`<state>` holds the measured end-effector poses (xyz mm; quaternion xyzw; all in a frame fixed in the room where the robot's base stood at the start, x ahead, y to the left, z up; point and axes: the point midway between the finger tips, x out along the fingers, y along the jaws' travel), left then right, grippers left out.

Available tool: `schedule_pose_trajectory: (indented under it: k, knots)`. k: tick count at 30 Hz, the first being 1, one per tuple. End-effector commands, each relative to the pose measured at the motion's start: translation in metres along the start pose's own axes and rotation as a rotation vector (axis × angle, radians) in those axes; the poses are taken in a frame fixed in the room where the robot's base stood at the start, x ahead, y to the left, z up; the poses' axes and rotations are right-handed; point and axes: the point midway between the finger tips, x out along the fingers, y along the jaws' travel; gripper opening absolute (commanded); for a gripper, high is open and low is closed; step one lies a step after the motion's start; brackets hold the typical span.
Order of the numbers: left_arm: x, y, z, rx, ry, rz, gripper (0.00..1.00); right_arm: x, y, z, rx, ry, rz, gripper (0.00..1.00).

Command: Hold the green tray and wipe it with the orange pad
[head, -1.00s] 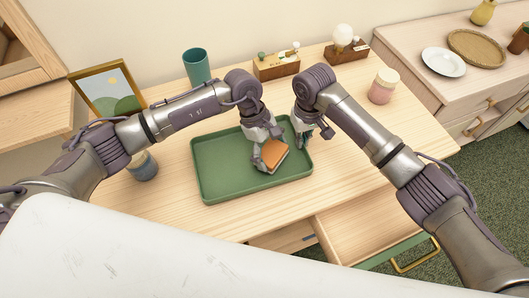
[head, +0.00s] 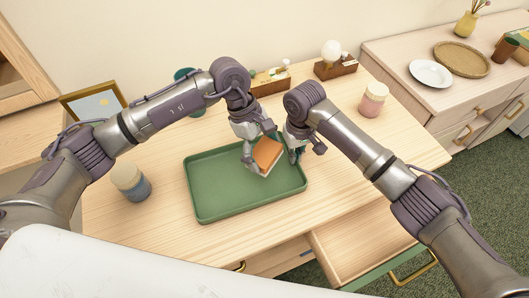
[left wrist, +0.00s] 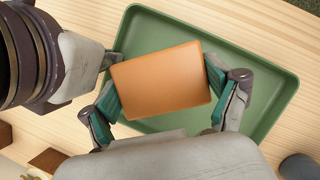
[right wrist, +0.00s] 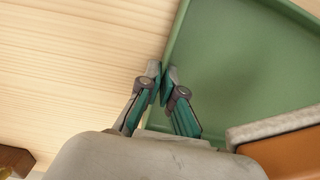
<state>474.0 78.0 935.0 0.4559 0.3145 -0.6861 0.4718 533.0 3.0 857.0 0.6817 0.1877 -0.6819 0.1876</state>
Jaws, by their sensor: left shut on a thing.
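The green tray (head: 222,198) lies flat on the wooden desk in the head view; it also shows in the left wrist view (left wrist: 268,82) and right wrist view (right wrist: 230,60). My left gripper (left wrist: 162,82) is shut on the orange pad (left wrist: 160,80), one finger at each end. The pad (head: 266,153) is tilted over the tray's far right part in the head view; whether its pale underside touches the tray is hidden. My right gripper (right wrist: 162,78) has its fingertips close together on either side of the tray's rim, at the far right corner in the head view.
A blue and cream jar (head: 130,182) stands left of the tray. A teal cup (head: 188,76), a picture frame (head: 93,103), wooden boxes (head: 270,82) and a pink jar (head: 373,99) stand toward the back. A drawer (head: 360,240) is open at the front right.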

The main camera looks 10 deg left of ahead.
Motion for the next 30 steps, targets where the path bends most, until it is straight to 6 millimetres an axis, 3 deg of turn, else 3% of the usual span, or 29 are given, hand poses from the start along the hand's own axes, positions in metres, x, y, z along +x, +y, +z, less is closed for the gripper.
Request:
schedule_pose_trajectory:
  k: [8, 15, 25, 30]
  knots:
    - [0.000, 0.000, 0.000, 0.000, 0.000, 0.000, 0.56, 0.000, 0.000, 0.000, 0.000, 0.000, 0.000, 0.00]
    - [0.000, 0.000, 0.000, 0.000, 0.000, 0.000, 0.56, 0.000, 0.000, 0.000, 0.000, 0.000, 0.000, 0.35]
    - [0.000, 0.000, 0.000, 0.000, 0.000, 0.000, 0.56, -0.003, 0.000, 0.000, 0.000, 0.001, 0.000, 0.35]
    - [0.000, 0.000, 0.000, 0.000, 0.000, 0.000, 0.56, -0.026, 0.000, -0.001, 0.000, 0.004, -0.001, 0.35]
